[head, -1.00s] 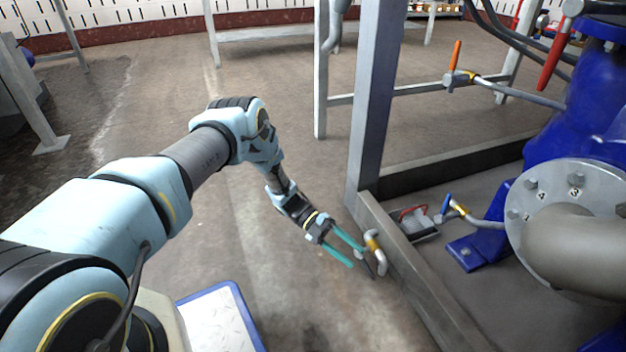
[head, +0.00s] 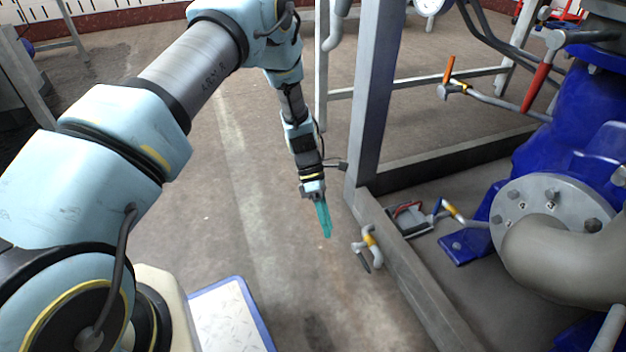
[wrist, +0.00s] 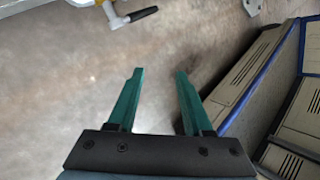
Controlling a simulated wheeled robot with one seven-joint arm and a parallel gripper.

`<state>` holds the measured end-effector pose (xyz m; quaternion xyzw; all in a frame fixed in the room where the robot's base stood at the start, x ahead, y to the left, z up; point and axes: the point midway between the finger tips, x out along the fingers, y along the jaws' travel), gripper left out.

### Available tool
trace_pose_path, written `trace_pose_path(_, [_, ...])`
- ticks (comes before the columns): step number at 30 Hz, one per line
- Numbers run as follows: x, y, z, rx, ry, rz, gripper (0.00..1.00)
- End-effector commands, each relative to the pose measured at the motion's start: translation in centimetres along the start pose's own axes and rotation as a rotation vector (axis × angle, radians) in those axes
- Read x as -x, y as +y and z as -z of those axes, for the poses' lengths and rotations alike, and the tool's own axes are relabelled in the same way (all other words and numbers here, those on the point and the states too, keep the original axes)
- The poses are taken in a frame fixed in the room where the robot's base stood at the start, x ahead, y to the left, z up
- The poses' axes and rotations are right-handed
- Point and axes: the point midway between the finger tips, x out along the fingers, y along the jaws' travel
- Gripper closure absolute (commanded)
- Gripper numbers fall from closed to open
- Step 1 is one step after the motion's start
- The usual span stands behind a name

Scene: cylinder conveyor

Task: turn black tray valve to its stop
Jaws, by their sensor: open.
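The black tray valve (head: 369,240) is a small valve with a yellow band on a grey pipe, at the outer side of the low grey frame beam in the head view. Its black handle (head: 364,262) points down toward the floor. The valve also shows at the top left of the wrist view, with its yellow band (wrist: 143,14) and black handle (wrist: 115,17). My gripper (head: 327,231) has teal fingers and hangs to the left of the valve, apart from it. In the wrist view my gripper (wrist: 160,75) is open, with only floor between its fingers.
A grey post (head: 372,95) rises behind the valve. The low beam (head: 405,275) runs toward the lower right. Inside the frame are a blue-handled valve (head: 437,207), an orange-handled valve (head: 450,70) and a blue pump (head: 575,125).

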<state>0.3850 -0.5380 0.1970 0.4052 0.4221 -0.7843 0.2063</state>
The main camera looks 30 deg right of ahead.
Motion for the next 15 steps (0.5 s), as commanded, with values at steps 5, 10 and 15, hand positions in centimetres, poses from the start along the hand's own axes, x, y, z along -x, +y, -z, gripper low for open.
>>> trace_pose_path(5, [3.4,-1.3,0.1,-0.285,0.115,-0.083,0.50])
trace_pose_path(10, [6.4,-2.4,0.1,-0.563,0.232,-0.139,0.50])
trace_pose_path(15, [8.9,-3.2,0.0,-0.796,0.336,-0.173,0.50])
